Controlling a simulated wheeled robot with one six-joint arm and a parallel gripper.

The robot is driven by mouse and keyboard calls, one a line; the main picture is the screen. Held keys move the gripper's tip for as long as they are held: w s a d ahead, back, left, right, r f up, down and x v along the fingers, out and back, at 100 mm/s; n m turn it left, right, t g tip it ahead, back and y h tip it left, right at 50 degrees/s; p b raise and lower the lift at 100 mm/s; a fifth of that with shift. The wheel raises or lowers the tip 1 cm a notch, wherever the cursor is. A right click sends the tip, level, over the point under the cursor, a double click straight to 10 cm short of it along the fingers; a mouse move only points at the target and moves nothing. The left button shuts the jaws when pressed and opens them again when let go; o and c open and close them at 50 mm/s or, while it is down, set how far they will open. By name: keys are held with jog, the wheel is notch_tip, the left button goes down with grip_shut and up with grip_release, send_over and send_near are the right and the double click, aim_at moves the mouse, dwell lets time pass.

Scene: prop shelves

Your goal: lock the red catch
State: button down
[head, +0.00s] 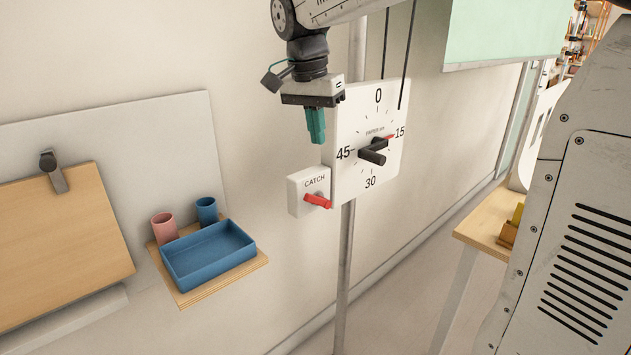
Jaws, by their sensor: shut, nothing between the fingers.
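The red catch (318,201) is a small red lever on a white box (296,197) labelled CATCH. It points to the right and slightly down. The box is fixed beside the lower left of a white dial panel (350,182) marked 0, 15, 30 and 45. My gripper (317,139) has teal fingers that point down and are shut with nothing between them. In the picture it is above the catch box and left of the dial, apart from the red lever. How far it is from the panel in depth is hard to tell.
A black knob (373,153) sticks out of the dial. A grey post (345,265) stands below the panel. On the left, a wooden shelf (258,263) holds a blue tray (210,268), a pink cup (164,228) and a blue cup (207,211). A wooden table (483,222) stands right.

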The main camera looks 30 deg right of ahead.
jog(key=shift+w+d+r+m, duration=0.1)
jog(key=shift+r+m, duration=0.4)
jog(key=shift+m, duration=0.3)
jog(key=shift+w+d+r+m, duration=0.1)
jog(key=shift+r+m, duration=0.35)
jog(key=shift+m, duration=0.35)
send_over(317, 197)
jog(key=d, duration=0.2)
jog(key=f, duration=0.6)
jog(key=w+f, duration=0.1)
jog(key=f, duration=0.3)
jog(key=shift+s+a+f, duration=0.15)
jog(key=shift+a+f, duration=0.45)
jog(key=shift+f, duration=0.2)
jog(key=shift+s+a+f, duration=0.15)
jog(key=shift+a+f, duration=0.4)
jog(key=shift+f, duration=0.25)
jog(key=shift+a, duration=0.15)
